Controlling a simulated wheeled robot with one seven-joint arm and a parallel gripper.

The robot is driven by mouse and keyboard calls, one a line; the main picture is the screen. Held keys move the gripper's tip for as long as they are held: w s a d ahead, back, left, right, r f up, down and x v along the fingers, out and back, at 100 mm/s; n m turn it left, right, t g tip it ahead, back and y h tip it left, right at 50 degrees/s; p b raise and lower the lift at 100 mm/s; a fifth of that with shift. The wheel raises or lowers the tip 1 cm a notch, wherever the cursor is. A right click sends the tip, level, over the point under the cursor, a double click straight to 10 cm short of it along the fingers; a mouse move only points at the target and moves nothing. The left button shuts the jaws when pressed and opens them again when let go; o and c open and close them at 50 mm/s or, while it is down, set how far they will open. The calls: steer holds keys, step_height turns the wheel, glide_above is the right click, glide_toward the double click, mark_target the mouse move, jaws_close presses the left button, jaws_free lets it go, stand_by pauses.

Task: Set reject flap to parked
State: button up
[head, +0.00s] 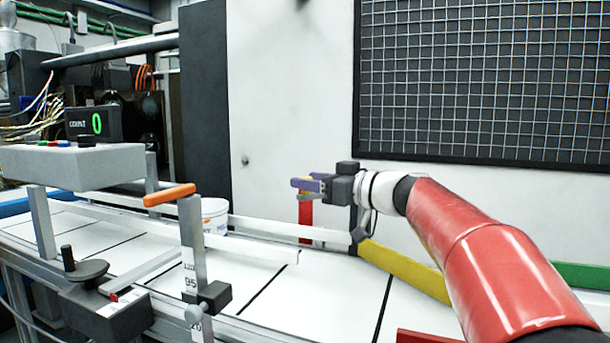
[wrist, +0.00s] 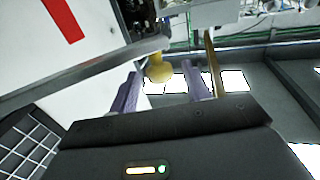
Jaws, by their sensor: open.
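A long yellow bar (head: 405,271), which looks like the reject flap, runs from a dark post down to the right along the far side of the white conveyor (head: 340,282). My gripper (head: 306,188) is open above the far edge of the conveyor, left of the bar's post end. In the wrist view, a yellow knob (wrist: 159,67) shows between the purple fingers of my gripper (wrist: 162,85), just beyond their tips. A yellow strip (wrist: 214,65) shows right of the right finger. I cannot tell whether the fingers touch the knob. No flap position label is legible.
A red upright marker (head: 305,218) stands below my gripper; a green bar (head: 580,276) lies at the right. A bracket with an orange handle (head: 169,195), a white tub (head: 215,215) and a counter display reading 0 (head: 93,123) stand left. The middle belt is clear.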

steer(key=shift+x, duration=1)
steer(key=shift+c, duration=0.5)
jaws_close()
